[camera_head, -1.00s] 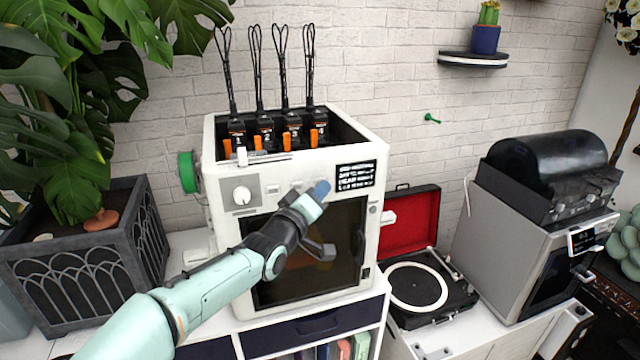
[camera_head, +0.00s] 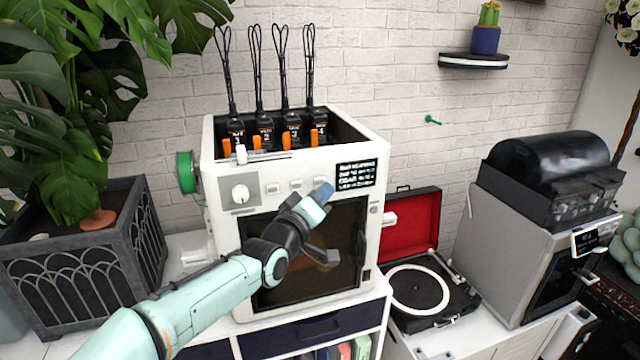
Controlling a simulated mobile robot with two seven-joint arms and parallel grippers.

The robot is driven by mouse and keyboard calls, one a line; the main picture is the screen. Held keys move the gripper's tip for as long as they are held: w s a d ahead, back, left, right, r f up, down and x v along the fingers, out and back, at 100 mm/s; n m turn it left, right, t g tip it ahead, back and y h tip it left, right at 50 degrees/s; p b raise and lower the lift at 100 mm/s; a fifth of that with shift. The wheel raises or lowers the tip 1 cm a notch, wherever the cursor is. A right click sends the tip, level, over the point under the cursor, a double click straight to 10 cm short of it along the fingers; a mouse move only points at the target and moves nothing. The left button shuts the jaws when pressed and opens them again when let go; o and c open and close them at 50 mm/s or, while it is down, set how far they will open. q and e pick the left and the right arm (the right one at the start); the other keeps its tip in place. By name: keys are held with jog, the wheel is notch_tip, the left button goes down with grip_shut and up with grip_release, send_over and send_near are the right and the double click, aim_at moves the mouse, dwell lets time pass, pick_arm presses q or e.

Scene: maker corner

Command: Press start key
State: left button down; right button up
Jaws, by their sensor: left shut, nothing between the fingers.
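The white 3D printer (camera_head: 225,205) stands on a white cabinet, with a dark front window (camera_head: 345,240). Its front panel has a round knob (camera_head: 240,194), a row of small keys (camera_head: 273,188) and a black display (camera_head: 356,175) with white text. I cannot tell which key is the start key. My left gripper (camera_head: 323,192) is shut and empty, its blue-tipped fingers in front of the panel, just left of and below the display. The gripper hides the panel behind it, and I cannot tell whether it touches. My right gripper is not in view.
A planter (camera_head: 85,255) with a large leafy plant stands at left. A record player (camera_head: 425,285) with a red lid lies right of the printer. A grey machine (camera_head: 500,245) stands further right. A green spool (camera_head: 185,172) sticks out from the printer's left side.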

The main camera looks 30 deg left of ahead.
pick_arm(q)
jog(key=shift+s+d, duration=1.6)
jog(key=shift+d, duration=0.2)
